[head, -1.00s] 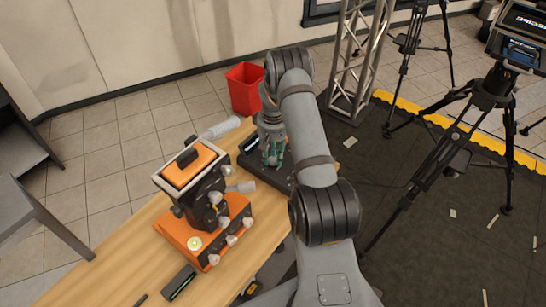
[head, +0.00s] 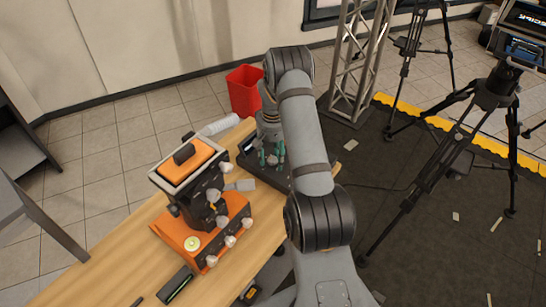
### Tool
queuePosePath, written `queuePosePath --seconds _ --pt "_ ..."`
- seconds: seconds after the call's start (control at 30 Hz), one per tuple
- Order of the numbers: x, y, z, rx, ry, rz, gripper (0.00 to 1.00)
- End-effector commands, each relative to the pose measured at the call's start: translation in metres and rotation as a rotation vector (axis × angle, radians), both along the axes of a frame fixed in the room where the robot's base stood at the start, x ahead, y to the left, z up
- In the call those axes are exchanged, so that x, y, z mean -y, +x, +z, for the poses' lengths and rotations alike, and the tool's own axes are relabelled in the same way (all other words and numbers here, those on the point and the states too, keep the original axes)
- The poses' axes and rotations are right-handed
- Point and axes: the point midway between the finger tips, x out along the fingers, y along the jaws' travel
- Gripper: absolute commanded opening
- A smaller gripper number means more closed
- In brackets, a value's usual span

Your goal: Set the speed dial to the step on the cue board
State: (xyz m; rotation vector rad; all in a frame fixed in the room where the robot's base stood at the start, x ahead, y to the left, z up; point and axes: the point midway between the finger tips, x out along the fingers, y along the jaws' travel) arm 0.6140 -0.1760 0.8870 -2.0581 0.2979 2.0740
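An orange and black device (head: 203,240) stands on the wooden table, with several pale knobs along its front edge and a round pale green dial face (head: 192,243). I cannot tell which control is the speed dial. A dark flat panel (head: 250,164) lies at the table's far end. My gripper (head: 272,156) points down over this panel, its teal fingertips apart. A small pale thing shows between or behind the fingers; contact is not clear. A screen with partly readable lettering (head: 530,18) stands at the upper right; I cannot tell whether it is the cue board.
A red bin (head: 244,90) stands on the floor behind the table. A metal truss (head: 357,65) and black tripods (head: 440,150) stand to the right. A small dark box (head: 176,284) lies at the table's front. Bare wood (head: 120,272) is clear at the left.

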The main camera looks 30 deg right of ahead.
Motion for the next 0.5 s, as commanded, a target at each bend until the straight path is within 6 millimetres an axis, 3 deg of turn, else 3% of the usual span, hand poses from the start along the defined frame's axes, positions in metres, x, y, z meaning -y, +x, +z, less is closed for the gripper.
queuePosePath --seconds 0.3,0.5 --pt "0.001 0.002 0.004 0.006 -0.003 0.001 0.47" --pt "0.001 0.004 0.031 0.01 -0.004 0.001 0.47"
